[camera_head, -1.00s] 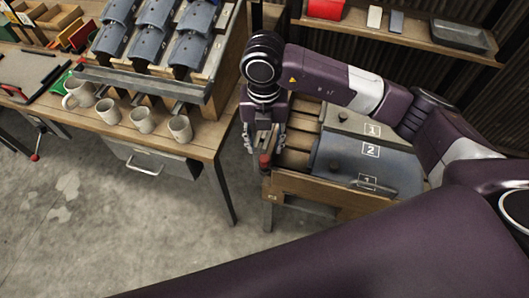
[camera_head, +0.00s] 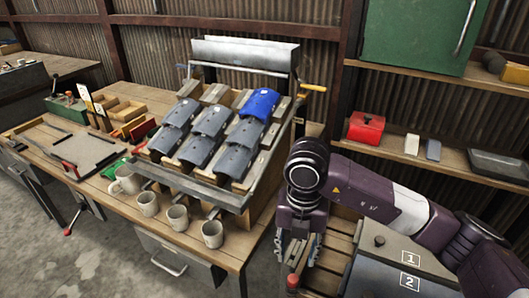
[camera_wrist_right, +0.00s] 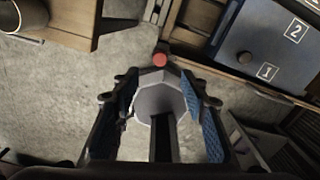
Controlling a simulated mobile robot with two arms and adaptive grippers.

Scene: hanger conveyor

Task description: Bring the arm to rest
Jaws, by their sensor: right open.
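My right arm reaches in from the right in the head view. Its gripper (camera_head: 298,250) points down, open, in front of the slatted wooden stand (camera_head: 340,232) and close to a red knob (camera_head: 292,282). In the right wrist view, the blue-padded fingers of the same gripper (camera_wrist_right: 168,118) are spread apart. A grey faceted piece with a dark bar shows between them; I cannot tell what it is. The red knob (camera_wrist_right: 160,60) is just beyond the fingertips. I see nothing held. My left gripper is not in view.
Numbered panels (camera_head: 405,262) lie right of the gripper, under my forearm. A workbench (camera_head: 233,252) with several mugs (camera_head: 178,218) and a rack of grey and blue curved pieces (camera_head: 258,104) stands left. A shelf with a red box (camera_head: 366,127) is behind. Floor (camera_head: 85,255) is open at lower left.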

